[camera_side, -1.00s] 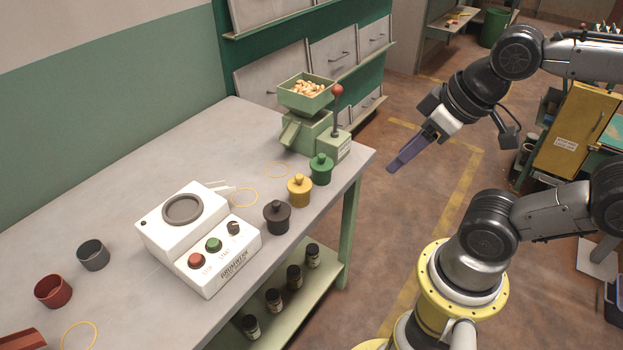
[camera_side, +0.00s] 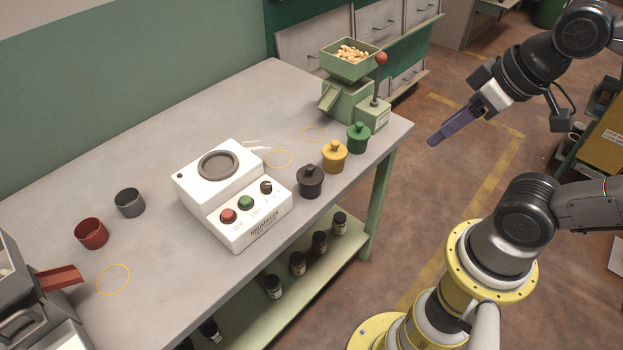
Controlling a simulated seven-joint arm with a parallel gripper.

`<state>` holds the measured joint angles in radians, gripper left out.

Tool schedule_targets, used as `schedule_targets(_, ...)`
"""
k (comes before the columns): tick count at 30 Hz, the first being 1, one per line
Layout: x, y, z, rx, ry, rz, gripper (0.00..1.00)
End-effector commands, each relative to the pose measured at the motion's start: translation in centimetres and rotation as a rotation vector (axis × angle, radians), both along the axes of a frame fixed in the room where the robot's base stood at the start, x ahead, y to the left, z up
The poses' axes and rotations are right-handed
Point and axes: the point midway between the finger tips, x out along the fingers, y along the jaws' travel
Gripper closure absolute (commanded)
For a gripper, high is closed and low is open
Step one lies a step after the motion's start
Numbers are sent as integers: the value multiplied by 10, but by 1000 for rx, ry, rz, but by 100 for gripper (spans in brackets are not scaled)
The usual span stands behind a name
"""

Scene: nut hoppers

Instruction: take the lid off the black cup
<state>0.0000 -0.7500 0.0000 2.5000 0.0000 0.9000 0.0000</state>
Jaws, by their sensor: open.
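The black cup (camera_side: 311,188) stands upright on the grey table near its right edge. A dark lid with a small knob (camera_side: 309,171) sits on top of it. My gripper (camera_side: 437,136) is empty, with its bluish fingers pointing down and left. It hangs over the floor beyond the table's right edge, well apart from the black cup. The fingers overlap in this view, so the gap between them is hard to see.
A yellow lidded cup (camera_side: 334,158) and a green one (camera_side: 358,139) stand close behind the black cup. A white button box (camera_side: 220,190) is just left. A green hopper (camera_side: 345,95) stands at the back. Open red (camera_side: 91,234) and grey (camera_side: 130,203) cups stand left.

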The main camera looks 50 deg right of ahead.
Motion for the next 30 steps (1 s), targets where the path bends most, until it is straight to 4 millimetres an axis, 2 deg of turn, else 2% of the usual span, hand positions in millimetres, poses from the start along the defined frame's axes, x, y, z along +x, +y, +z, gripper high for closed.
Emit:
schedule_targets(11,0,0,0,0,0,0,50)
schedule_targets(19,0,0,0,0,0,0,1)
schedule_targets(26,0,0,0,0,0,1,0)
schedule_targets(30,-1,0,0,-36,4,67,0)
